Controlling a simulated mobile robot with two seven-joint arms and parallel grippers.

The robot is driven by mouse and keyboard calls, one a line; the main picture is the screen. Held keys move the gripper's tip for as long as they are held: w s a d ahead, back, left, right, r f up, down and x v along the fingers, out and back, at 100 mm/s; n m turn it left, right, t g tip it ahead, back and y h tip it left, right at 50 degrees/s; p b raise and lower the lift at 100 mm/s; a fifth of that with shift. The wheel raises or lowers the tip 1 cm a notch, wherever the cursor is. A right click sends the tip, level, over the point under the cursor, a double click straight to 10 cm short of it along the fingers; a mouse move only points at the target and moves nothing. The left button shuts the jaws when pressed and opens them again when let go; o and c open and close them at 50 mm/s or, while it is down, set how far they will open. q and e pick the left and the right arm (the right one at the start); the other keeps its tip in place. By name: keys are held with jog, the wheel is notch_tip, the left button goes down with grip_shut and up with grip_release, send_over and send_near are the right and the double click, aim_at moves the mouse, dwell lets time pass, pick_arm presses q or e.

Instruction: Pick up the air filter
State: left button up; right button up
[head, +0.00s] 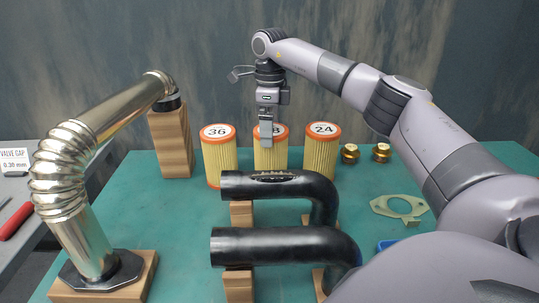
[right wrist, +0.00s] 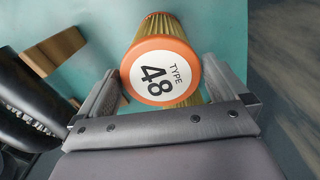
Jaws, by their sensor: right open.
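Three yellow pleated air filters with orange rims stand upright in a row at the back of the green table. The left one (head: 220,160) is marked 36 and the right one (head: 321,158) is marked 24. The middle filter (head: 270,160) has its label partly hidden behind my right gripper (head: 266,138). In the right wrist view a filter marked TYPE 48 (right wrist: 160,75) lies between the two fingers of my right gripper (right wrist: 160,80), which are open and spread on either side of its top. I cannot tell whether they touch it. My left gripper is out of view.
Two black curved pipes (head: 270,240) rest on wooden blocks in front of the filters. A shiny metal pipe (head: 70,180) stands at the left, reaching a tall wooden block (head: 172,142). Two brass fittings (head: 381,153) and a flat gasket plate (head: 402,207) lie at the right.

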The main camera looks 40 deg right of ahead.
aim_at(271, 155)
notch_tip(271, 155, down, 4)
jog(key=shift+s+d+f, duration=0.1)
jog(key=c, duration=0.7)
jog(key=shift+c, duration=0.6)
jog(key=shift+r, duration=0.2)
